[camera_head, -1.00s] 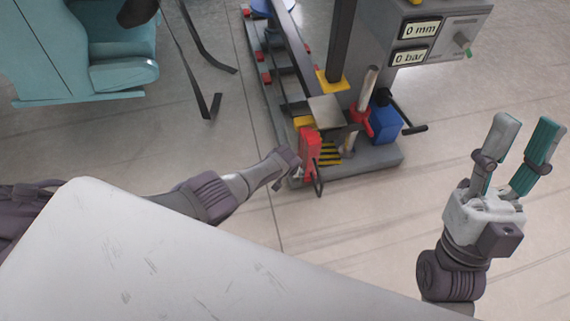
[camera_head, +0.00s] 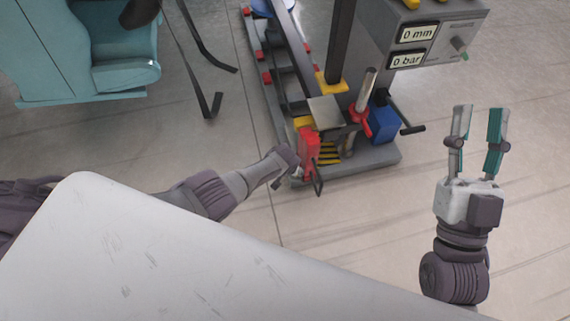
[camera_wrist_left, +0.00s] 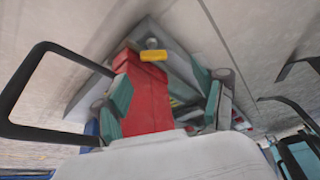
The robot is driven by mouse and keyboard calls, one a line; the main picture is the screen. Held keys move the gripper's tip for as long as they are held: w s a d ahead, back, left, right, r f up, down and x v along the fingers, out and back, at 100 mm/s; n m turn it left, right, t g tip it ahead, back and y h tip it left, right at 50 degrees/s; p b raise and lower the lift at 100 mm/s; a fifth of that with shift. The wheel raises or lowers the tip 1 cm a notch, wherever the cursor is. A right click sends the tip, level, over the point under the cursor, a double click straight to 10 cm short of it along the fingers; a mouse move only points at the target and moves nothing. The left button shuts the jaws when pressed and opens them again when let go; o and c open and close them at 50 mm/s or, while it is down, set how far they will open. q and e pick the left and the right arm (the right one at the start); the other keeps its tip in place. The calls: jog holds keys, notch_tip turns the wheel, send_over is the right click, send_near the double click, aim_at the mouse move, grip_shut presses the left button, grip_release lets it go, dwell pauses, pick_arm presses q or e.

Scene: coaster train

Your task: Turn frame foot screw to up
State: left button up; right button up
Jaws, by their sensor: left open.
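A red block (camera_head: 309,146) with a black looped handle (camera_head: 319,181) stands at the near end of the machine's base; I cannot tell for sure whether it is the frame foot screw. My left gripper (camera_head: 289,161) reaches it from the left in the head view, its fingers mostly hidden. In the left wrist view, the left gripper (camera_wrist_left: 164,98) is open, with teal finger pads on both sides of the red block (camera_wrist_left: 146,98). A yellow piece (camera_wrist_left: 153,56) sits at the block's far end. My right gripper (camera_head: 480,124) is open and empty over the floor.
The grey machine (camera_head: 440,50) has displays reading 0 mm and 0 bar. Beside the block are a red star-shaped handle (camera_head: 360,120) and a blue box (camera_head: 384,124). A teal seat (camera_head: 110,68) stands at upper left. Floor is clear at right.

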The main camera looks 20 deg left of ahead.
jog(key=shift+d+f+g+h+p, duration=1.35)
jog(key=shift+f+g+h+p, duration=0.95)
jog(key=shift+f+g, duration=5.5)
pick_arm(q)
jog(key=p+v, duration=0.4)
jog(key=v, duration=0.3)
jog(key=shift+a+r+p, duration=0.3)
jog(key=shift+a+p, duration=0.05)
jog(key=shift+a, duration=0.05)
pick_arm(e)
jog(key=s+d+f+g+h, duration=0.1)
jog(key=s+d+f+g, duration=0.1)
jog(key=s, duration=0.4)
jog(key=s+d+f+m+g, duration=0.1)
jog(key=s+d+f+g, duration=0.1)
jog(key=s+f, duration=0.4)
jog(key=shift+s+d+f+g+h, duration=0.25)
jog(key=shift+g+h, duration=0.15)
jog(key=shift+g, duration=0.5)
